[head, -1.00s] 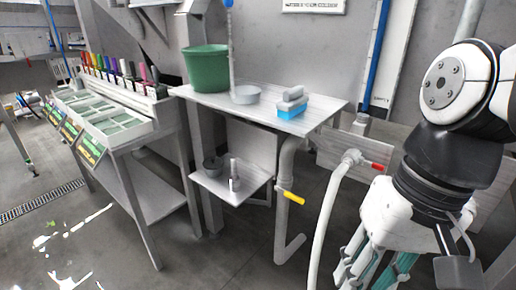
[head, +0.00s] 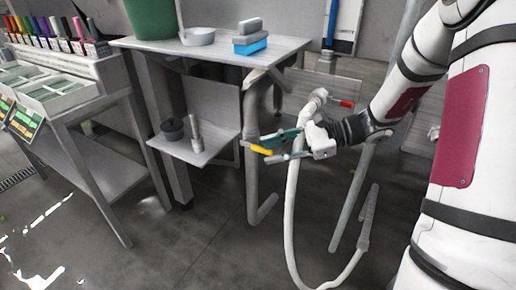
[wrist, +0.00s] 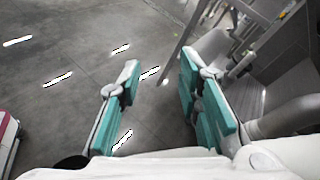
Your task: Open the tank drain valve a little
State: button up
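The drain valve's yellow lever (head: 261,150) sticks out to the right from the grey drain pipe (head: 251,185) under the table. My gripper (head: 274,147) is open, with teal finger pads, and reaches in from the right. In the head view its fingertips overlap the lever's outer end; whether they touch it I cannot tell. In the wrist view my gripper (wrist: 160,78) shows its two fingers apart with bare floor seen between them. The lever cannot be made out in that view.
A low shelf (head: 213,151) lies left of the pipe.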

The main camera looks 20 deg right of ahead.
aim_at(263, 148)
jog(key=w+d+f+m+t+h+b, duration=0.1)
jog(key=w+d+f+m+t+b, duration=0.1)
jog(key=w+d+f+m+t, duration=0.35)
jog(key=w+d+f+m+t+b, duration=0.1)
jog(key=w+d+f+m+t, duration=0.2)
jog(key=d+f+m, duration=0.35)
jog(key=w+a+b, duration=0.1)
jog(key=w+a, duration=0.2)
jog(key=w+a+f+n+b, duration=0.1)
jog(key=w+a, duration=0.2)
jog(key=w+a+n+b, duration=0.1)
jog(key=w+a+b, duration=0.1)
jog(key=w+a, duration=0.1)
jog(key=shift+w+a+f, duration=0.1)
jog(key=shift+w+f, duration=0.15)
jog(key=shift+w, duration=0.2)
grip_shut()
